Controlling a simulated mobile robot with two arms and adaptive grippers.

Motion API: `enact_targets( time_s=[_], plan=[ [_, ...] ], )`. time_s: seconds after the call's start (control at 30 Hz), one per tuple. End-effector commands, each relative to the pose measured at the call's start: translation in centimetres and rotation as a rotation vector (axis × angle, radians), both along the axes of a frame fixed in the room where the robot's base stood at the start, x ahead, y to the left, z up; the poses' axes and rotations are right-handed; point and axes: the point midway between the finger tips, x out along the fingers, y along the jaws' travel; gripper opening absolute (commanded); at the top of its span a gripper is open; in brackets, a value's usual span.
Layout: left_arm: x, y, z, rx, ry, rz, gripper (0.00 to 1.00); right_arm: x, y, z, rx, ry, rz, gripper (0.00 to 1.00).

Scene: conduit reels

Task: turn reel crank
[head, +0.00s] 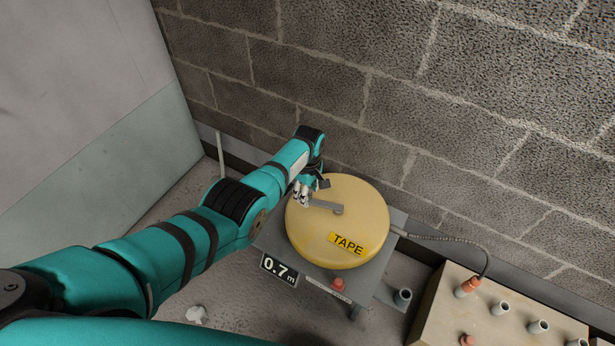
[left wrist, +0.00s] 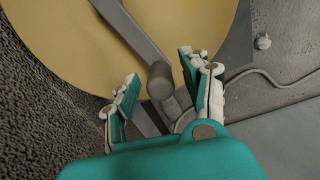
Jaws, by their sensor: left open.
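The yellow reel (head: 365,205) labelled "TAPE" lies flat on a grey stand (head: 300,262). Its grey crank arm (head: 326,206) runs across the top toward my left gripper (head: 309,190), at the reel's left edge. In the left wrist view the crank arm (left wrist: 130,30) ends in a round grey knob (left wrist: 160,83). My left gripper (left wrist: 159,66) is open, with one finger on each side of the knob. Both fingers look apart from the knob. In the head view the gripper partly hides the crank's end. My right gripper is not seen.
A "0.7 m" sign (head: 279,270) and a red button (head: 337,284) are at the stand's front. A grey cable (head: 440,239) runs to a beige box (head: 500,308) with several round sockets. A block wall (head: 400,100) stands close behind the reel.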

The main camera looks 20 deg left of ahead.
Motion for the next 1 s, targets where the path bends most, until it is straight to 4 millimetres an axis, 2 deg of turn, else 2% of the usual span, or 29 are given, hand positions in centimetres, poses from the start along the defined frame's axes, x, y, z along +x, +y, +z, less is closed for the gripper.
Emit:
enact_targets(
  time_s=[0.17,0.4,0.6,0.77,1.0],
  plan=[
    [0.0,0.1,1.9,-0.001,-0.004,0.001,0.47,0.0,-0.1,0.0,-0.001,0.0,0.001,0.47],
    [0.1,0.1,6.7,0.0,-0.006,0.002,0.47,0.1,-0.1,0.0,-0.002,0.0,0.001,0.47],
    [0.0,0.1,9.9,0.001,-0.002,0.002,0.47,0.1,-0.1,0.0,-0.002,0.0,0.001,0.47],
    [-0.1,0.2,11.0,0.002,0.0,0.002,0.47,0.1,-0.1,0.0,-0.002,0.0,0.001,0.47],
    [-0.1,0.2,11.1,0.001,0.001,0.002,0.47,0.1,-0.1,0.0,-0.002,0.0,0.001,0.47]
  ],
)
